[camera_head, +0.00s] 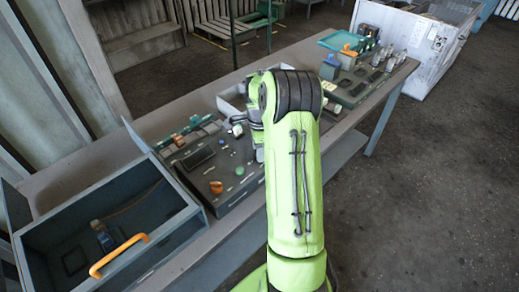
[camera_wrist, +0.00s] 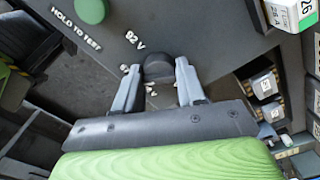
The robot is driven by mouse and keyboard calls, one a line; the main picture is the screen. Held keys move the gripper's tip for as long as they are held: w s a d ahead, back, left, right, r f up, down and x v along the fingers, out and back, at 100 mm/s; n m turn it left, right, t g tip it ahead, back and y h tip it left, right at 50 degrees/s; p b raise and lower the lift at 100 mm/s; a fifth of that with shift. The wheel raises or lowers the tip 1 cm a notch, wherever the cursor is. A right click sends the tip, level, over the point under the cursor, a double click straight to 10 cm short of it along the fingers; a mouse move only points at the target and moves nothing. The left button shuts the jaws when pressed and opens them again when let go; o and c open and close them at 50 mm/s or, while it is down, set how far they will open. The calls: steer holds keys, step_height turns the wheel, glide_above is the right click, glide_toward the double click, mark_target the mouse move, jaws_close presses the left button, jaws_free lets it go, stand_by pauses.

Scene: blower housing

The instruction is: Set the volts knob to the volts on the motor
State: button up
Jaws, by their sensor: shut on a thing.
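Small pale marks show around the knob's base, too small to read. In the head view my green arm reaches over the bench and hides the knob and most of my gripper. I cannot make out the motor or its volts for certain in either view.
In the wrist view "HOLD TO TEST" is printed near a green round part (camera_wrist: 14,88), and a white-green label (camera_wrist: 285,14) is at top right. In the head view an open grey box with an orange handle (camera_head: 118,256) stands left of a control panel (camera_head: 232,197).

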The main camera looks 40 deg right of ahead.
stand_by(0.4)
steer(key=o, duration=1.1)
steer(key=shift+c, duration=0.2)
steer(key=shift+r, duration=0.1)
step_height(320, 180, up, 16)
steer(key=p, duration=0.2)
steer(key=shift+f, duration=0.2)
